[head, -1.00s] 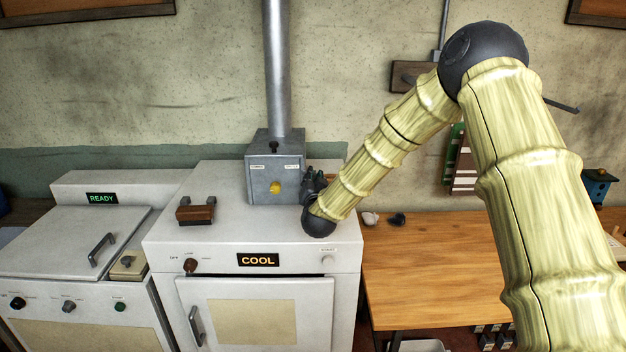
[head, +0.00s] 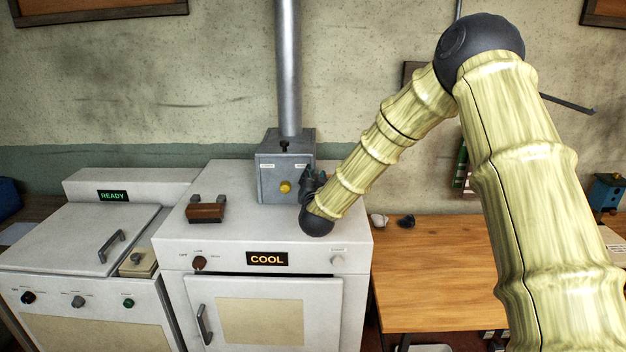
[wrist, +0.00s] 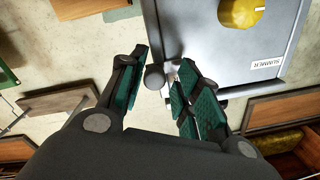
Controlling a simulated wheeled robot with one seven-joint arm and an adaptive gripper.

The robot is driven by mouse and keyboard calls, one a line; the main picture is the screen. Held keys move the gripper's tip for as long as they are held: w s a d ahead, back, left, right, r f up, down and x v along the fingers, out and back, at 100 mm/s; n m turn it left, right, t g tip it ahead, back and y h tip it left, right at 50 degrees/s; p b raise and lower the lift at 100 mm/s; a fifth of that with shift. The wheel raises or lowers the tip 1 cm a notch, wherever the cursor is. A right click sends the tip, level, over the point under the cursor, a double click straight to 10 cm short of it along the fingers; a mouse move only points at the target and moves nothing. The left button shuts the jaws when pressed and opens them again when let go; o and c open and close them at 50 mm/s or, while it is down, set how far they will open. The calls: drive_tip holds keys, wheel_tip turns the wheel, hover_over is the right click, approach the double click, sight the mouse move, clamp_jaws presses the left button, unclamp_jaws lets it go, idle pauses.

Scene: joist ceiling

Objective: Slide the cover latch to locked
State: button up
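A grey metal box (head: 285,182) stands on top of the white oven, under a pipe. It has a yellow knob (head: 285,187), which also shows in the wrist view (wrist: 240,12), and a dark knob (head: 284,147) at its upper front. In the wrist view a small round grey knob (wrist: 155,77) on a short stem sticks out from the box's edge. It may be the cover latch; I cannot tell. My gripper (head: 312,183) is at the box's right side. It is open, its fingers (wrist: 160,80) on either side of the round knob. Contact is unclear.
The oven (head: 345,220) shows a COOL display, and a brown handled block (head: 206,210) sits on it. A white unit (head: 60,235) marked READY is at left. A wooden table (head: 430,265) is at right, with small lumps near its back.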

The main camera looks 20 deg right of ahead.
drive_tip(key=shift+d, duration=0.15)
drive_tip(key=v, duration=1.2)
idle(0.4)
